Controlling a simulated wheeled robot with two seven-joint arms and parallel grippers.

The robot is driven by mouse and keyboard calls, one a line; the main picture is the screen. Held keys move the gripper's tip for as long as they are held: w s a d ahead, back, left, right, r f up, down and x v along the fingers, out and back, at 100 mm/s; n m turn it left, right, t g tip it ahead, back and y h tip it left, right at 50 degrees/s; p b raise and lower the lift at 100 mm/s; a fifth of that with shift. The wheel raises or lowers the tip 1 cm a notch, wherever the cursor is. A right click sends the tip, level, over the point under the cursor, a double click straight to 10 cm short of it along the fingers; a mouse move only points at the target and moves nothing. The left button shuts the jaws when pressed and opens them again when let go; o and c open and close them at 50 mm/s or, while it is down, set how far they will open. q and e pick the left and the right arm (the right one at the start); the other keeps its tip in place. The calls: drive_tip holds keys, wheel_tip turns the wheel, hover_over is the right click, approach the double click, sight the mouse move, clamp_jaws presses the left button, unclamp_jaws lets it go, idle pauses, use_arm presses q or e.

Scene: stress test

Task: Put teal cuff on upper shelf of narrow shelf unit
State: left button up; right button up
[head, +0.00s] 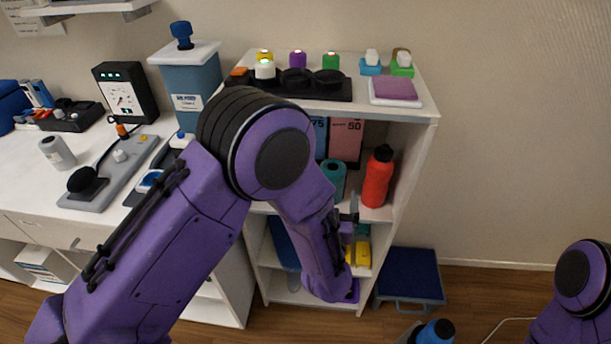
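The teal cuff (333,176) is a rolled teal cylinder in the upper compartment of the narrow shelf unit (398,180), left of a red bottle (378,177). My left arm hides its lower left part, so I cannot tell whether it rests on the shelf board. My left gripper (352,207) shows only as a small grey part just below and right of the cuff, at the shelf's front. Whether its fingers grip the cuff cannot be seen. My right arm is at the lower right; its gripper is out of view.
Boxes marked 75 and 50 (345,138) stand behind the cuff. The unit's top holds a black charging tray (335,92) and a purple pad (394,88). Yellow items (360,253) lie below. A blue step (410,275) and blue-capped bottle (435,332) are right of the unit.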

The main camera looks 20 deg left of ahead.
use_arm(q)
drive_tip(key=s+a+f+g+h, duration=0.1)
drive_tip(key=s+a+f+g, duration=0.2)
drive_tip(key=s+a+f, duration=0.35)
drive_tip(key=s+a+f+g, duration=0.3)
drive_tip(key=s+f+g, duration=0.1)
drive_tip(key=f, duration=0.6)
drive_tip(key=s+a+f+n+g, duration=0.1)
drive_tip(key=s+a+f+g, duration=0.1)
drive_tip(key=s, duration=0.5)
drive_tip(key=s+a+f+n+g, duration=0.1)
drive_tip(key=s+a+f+g, duration=0.1)
drive_tip(key=s, duration=0.5)
drive_tip(key=s+a+f+n+g, duration=0.1)
drive_tip(key=s+a+f+g, duration=0.2)
drive_tip(key=s+f, duration=0.2)
drive_tip(key=shift+s+a+n+h, duration=0.3)
drive_tip(key=shift+s, duration=0.65)
